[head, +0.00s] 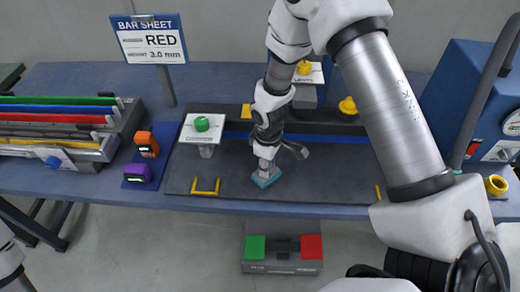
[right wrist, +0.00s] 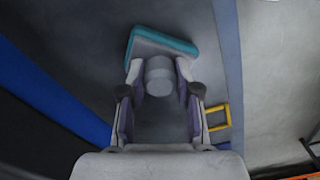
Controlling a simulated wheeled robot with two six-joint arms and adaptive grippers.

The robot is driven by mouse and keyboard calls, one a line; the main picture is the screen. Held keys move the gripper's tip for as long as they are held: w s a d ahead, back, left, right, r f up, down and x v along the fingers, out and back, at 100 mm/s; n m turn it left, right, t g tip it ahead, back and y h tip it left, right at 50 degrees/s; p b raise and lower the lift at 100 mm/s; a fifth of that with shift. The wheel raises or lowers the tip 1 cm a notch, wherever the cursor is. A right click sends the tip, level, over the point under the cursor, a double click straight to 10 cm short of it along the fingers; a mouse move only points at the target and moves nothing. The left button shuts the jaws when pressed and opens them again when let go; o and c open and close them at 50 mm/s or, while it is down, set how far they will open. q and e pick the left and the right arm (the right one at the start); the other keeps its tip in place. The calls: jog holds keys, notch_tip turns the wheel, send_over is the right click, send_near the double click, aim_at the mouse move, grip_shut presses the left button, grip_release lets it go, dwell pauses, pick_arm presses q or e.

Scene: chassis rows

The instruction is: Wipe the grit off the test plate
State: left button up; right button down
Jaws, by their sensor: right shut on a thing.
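My right gripper (head: 267,160) points down over the dark plate (head: 225,172) on the bench. It is shut on the grey round handle of a teal wiping pad (head: 265,178). In the right wrist view the gripper (right wrist: 160,80) has a finger on either side of the handle, and the teal pad (right wrist: 163,43) lies beyond it, turned at an angle. The pad is at or very near the plate surface; I cannot tell whether it presses on it. I make out no grit on the plate. My left gripper is out of view.
A pedestal with a green button (head: 202,124) stands left of the pad. Orange (head: 146,144) and purple (head: 138,173) blocks, a rack of coloured bars (head: 60,113) and a BAR SHEET sign (head: 150,40) are further left. A blue machine (head: 460,80) is right.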

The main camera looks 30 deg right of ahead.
jog(key=r+p, duration=0.2)
jog(key=r, duration=0.3)
jog(key=shift+s+d+p, duration=0.25)
jog(key=shift+p, duration=0.15)
jog(key=shift+w+a+r+p, duration=0.15)
jog(key=shift+w+r+p, duration=0.05)
jog(key=shift+r+p, duration=0.8)
jog(key=shift+s+r+p, duration=0.1)
jog(key=shift+r+p, duration=0.4)
jog(key=shift+r, duration=0.05)
